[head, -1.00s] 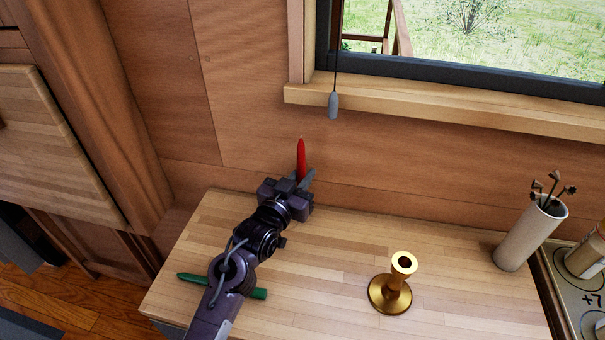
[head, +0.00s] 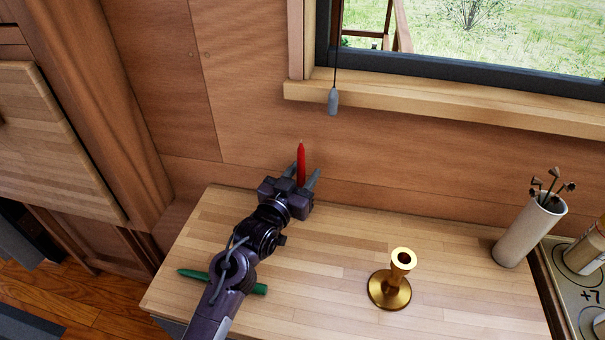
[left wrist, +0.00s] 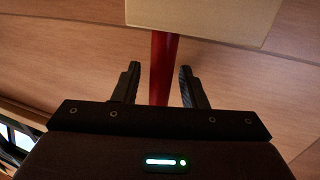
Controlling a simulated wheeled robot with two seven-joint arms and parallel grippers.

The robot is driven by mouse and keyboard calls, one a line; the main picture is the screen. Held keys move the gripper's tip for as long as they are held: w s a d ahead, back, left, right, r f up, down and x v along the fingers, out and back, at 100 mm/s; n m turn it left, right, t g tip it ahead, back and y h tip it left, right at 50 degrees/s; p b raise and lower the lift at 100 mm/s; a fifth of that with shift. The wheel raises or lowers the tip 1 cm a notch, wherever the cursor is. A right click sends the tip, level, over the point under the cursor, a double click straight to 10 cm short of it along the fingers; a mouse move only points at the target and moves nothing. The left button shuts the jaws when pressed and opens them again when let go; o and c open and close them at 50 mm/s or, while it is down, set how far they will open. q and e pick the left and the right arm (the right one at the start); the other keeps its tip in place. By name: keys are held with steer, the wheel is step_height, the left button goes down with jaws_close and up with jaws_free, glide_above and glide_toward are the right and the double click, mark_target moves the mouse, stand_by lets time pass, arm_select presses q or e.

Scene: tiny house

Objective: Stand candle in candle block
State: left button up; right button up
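A red candle (head: 301,160) is upright at the back of the wooden counter, its lower part hidden by my left gripper (head: 304,172). The gripper is open, with a finger on each side of the candle. In the left wrist view the red candle (left wrist: 163,65) is between the spread fingers (left wrist: 159,75), with gaps on both sides. Its foot is hidden in the head view. The brass candle block (head: 390,290) stands upright on the counter to the right, its socket empty. A green candle (head: 193,275) lies on the counter, partly behind my left arm. My right gripper is out of view.
The wooden counter (head: 330,270) is clear between my arm and the candle block. A pale cylinder holding thin dark items (head: 528,232) stands at the right. A grey pull (head: 333,101) hangs by the window. A tan panel (left wrist: 200,18) crosses the top of the wrist view.

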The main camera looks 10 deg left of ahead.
arm_select(q)
steer(key=b+v, duration=0.1)
steer(key=v, duration=0.5)
steer(key=shift+s+a, duration=0.15)
steer(key=shift+s, duration=0.25)
steer(key=shift+s+a, duration=0.15)
steer(key=shift+s, duration=0.35)
